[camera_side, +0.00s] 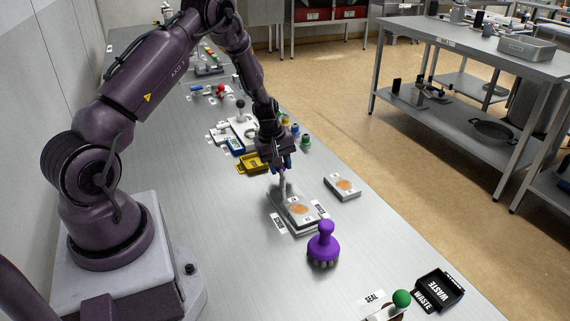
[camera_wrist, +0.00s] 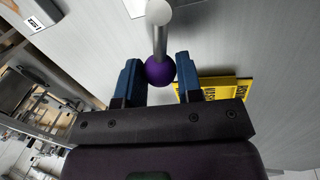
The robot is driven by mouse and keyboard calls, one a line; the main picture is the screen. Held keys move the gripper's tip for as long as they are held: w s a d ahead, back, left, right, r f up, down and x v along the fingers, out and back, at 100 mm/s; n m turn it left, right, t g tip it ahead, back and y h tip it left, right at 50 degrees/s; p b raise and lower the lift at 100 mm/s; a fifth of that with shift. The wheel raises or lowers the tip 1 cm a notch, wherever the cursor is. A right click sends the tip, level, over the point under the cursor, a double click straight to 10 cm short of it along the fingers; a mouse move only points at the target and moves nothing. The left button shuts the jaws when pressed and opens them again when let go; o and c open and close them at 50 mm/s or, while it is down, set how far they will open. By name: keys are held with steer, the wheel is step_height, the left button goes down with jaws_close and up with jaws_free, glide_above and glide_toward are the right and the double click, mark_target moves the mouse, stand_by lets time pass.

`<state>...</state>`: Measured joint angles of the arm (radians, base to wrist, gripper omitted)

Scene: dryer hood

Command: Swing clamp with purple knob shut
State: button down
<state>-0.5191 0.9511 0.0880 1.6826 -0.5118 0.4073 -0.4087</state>
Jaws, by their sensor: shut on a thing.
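The clamp's pale metal lever (camera_side: 283,187) stands roughly upright at the back of a flat base plate (camera_side: 283,213) in the side view. Its purple knob (camera_wrist: 160,72) shows in the wrist view, between the blue fingers of my gripper (camera_wrist: 158,68). The rod (camera_wrist: 160,42) runs from the knob to a pale round end. In the side view my gripper (camera_side: 283,166) points down at the top of the lever and hides the knob. My gripper is shut on the knob. A tile with an orange patch (camera_side: 300,210) lies on the base plate.
A purple brush-like object (camera_side: 323,244) stands in front of the clamp. A similar tile (camera_side: 343,187) lies to its right. A yellow tray (camera_side: 252,164) is behind the clamp. A green-knobbed device (camera_side: 400,298) and black waste bin (camera_side: 440,290) sit near the front edge.

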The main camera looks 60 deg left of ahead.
steer(key=shift+s+n+y, duration=0.15)
steer(key=shift+s+n, duration=0.35)
steer(key=shift+n, duration=0.45)
steer(key=shift+s+n+y, duration=0.15)
steer(key=shift+s+n, duration=0.3)
steer(key=shift+n, duration=0.5)
steer(key=c, duration=0.8)
jaws_free()
steer(key=shift+r, duration=0.55)
steer(key=r, duration=0.4)
steer(key=s+r, duration=0.1)
steer(key=r, duration=0.2)
steer(key=s+r, duration=0.1)
steer(key=r, duration=0.3)
steer(key=shift+s+d+r, duration=0.25)
steer(key=shift+r, duration=0.1)
